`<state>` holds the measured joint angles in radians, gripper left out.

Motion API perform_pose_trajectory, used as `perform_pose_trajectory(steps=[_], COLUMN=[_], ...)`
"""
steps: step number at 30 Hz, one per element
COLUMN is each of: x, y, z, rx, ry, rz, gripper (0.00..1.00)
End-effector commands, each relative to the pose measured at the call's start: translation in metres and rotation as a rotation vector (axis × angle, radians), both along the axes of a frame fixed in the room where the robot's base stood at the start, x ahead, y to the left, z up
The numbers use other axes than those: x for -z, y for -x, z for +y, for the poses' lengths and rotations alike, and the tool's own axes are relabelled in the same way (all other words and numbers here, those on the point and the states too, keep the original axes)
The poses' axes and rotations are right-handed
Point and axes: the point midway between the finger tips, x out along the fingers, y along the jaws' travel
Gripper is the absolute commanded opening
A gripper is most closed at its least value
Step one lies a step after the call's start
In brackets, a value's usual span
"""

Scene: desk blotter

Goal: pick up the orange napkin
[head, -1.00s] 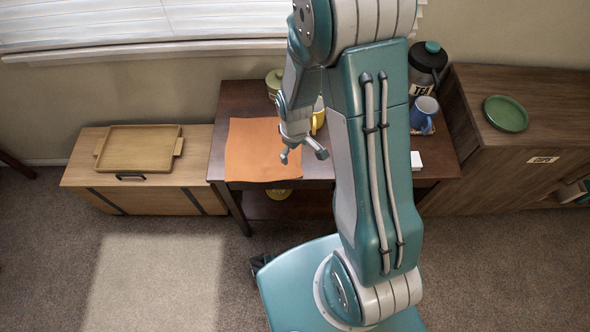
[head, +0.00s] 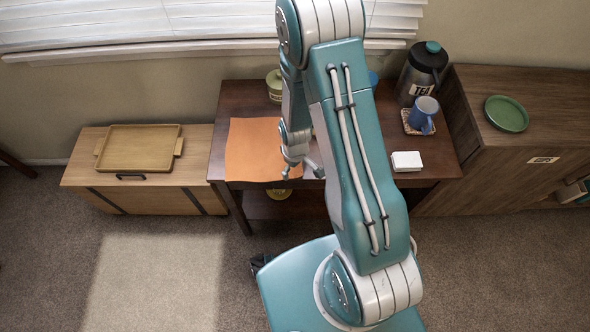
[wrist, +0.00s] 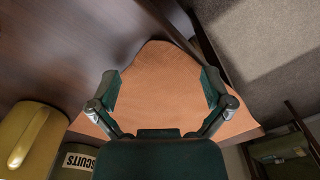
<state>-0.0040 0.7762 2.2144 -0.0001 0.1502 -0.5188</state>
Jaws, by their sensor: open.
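The orange napkin (head: 252,150) lies flat on the left part of the dark wooden desk, its front edge by the desk's front edge. My gripper (head: 302,172) is open and empty at the napkin's right side in the head view. In the wrist view the napkin (wrist: 160,78) spreads beneath and between the two open fingers of my gripper (wrist: 160,86). The gripper's palm hides part of it there. I cannot tell the exact height of the fingertips above the napkin.
On the desk (head: 238,100) are a blue mug (head: 422,114), a tea canister (head: 420,72) and a white block (head: 406,161). A wooden tray (head: 138,148) sits on the low chest at left.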

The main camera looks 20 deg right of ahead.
Motion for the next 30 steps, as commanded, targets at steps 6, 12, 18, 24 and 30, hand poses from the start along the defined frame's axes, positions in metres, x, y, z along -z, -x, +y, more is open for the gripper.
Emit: perform_pose_trajectory(steps=[6,12,18,24,30], x=[0.000,0.004,0.011,0.012,0.012], y=[0.000,0.000,0.000,0.000,0.000], z=[0.000,0.000,0.000,0.000,0.000], rx=[0.000,0.000,0.000,0.000,0.000], ry=[0.000,0.000,0.000,0.000,0.000], rz=[0.000,0.001,0.001,0.001,0.002], gripper=[1.00,1.00,1.00,0.69,0.66])
